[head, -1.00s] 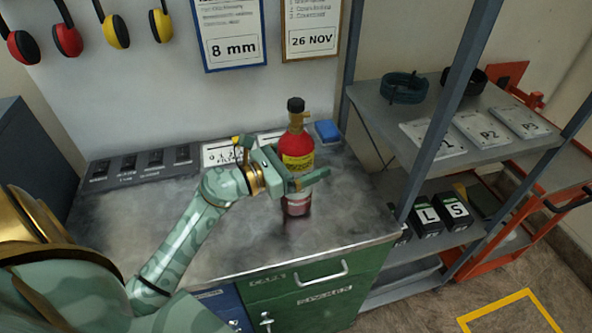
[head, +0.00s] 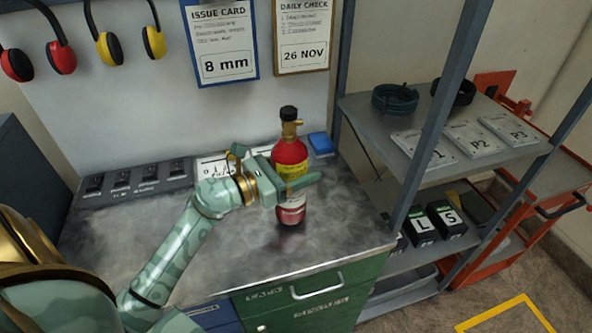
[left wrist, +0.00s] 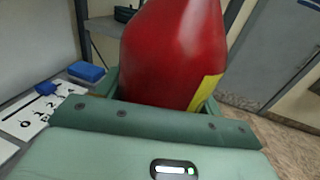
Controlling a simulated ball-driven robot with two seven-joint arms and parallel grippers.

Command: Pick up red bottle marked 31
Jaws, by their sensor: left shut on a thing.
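A red bottle (head: 289,152) with a black cap, brass neck and yellow label stands upright at the workbench (head: 150,240). A number on it cannot be read. A dark reflection lies on the bench under the base; any gap is too small to tell. In the left wrist view the red body (left wrist: 172,50) fills the space beyond the green gripper, with part of the yellow label at right. My right gripper is not in view.
A blue block (head: 320,144) lies just behind the bottle. Shelves (head: 370,125) with coils and P1–P3 cards stand close at right. The bench's left and front are clear.

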